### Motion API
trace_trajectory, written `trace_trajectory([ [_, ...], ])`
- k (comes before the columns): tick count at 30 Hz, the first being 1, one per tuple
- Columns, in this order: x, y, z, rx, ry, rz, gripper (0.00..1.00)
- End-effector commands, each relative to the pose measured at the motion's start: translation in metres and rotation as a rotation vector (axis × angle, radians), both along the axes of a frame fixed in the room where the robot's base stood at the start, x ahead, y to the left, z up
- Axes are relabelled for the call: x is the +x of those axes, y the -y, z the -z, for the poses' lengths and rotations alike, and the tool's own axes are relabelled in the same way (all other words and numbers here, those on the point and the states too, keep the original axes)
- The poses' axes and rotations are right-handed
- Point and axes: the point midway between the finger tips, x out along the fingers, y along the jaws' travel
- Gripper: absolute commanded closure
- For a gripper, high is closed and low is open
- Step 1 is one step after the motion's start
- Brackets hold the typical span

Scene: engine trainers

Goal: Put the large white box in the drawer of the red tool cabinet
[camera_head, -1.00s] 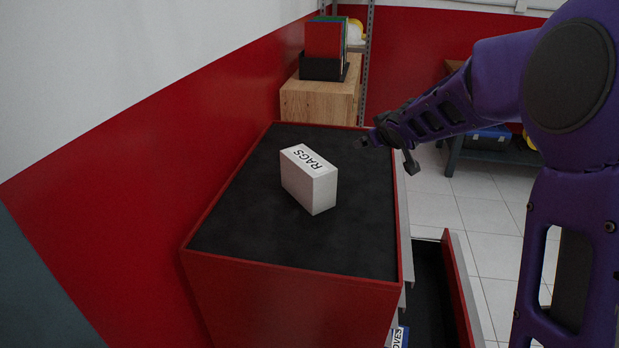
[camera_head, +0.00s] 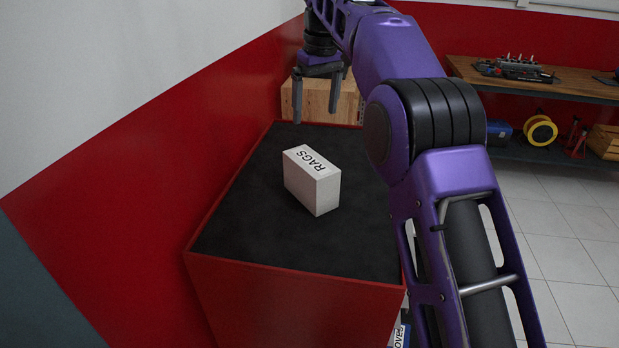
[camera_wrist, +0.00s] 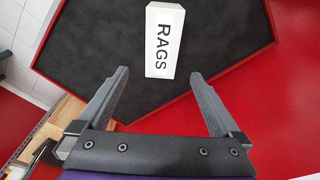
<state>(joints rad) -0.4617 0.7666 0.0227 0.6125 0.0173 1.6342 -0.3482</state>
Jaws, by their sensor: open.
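The large white box (camera_head: 312,181), marked RAGS, stands on the black top of the red tool cabinet (camera_head: 290,275). It also shows in the wrist view (camera_wrist: 164,42), beyond and between my fingertips. My gripper (camera_head: 316,117) is open and empty above the far end of the cabinet top, higher than the box and apart from it. In the wrist view its two fingers (camera_wrist: 160,74) are spread wide. The cabinet's drawer is hidden behind my arm in the head view; only a bit of a label (camera_head: 400,336) shows low beside the cabinet.
A red and white wall (camera_head: 150,165) runs close along the cabinet's left side. A wooden cabinet (camera_head: 345,100) stands behind it. A workbench (camera_head: 540,88) with tools is at the back right. The tiled floor (camera_head: 560,220) on the right is clear.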

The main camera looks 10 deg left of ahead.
Motion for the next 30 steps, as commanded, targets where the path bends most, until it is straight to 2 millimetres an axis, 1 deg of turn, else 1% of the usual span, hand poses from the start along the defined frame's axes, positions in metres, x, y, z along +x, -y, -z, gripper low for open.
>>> trace_trajectory([
  [2,-0.004,-0.002,-0.001,0.001,-0.014,-0.014,0.00],
  [5,-0.005,-0.004,0.006,-0.001,-0.022,-0.019,0.00],
  [8,-0.004,-0.004,0.021,-0.001,-0.023,-0.018,0.00],
  [18,0.001,-0.011,0.093,-0.001,-0.021,-0.017,0.00],
  [21,0.003,-0.012,0.109,0.000,-0.019,-0.017,0.00],
  [28,0.005,-0.013,0.124,0.000,-0.018,-0.016,0.00],
  [30,0.005,-0.012,0.134,-0.002,-0.019,-0.017,0.00],
])
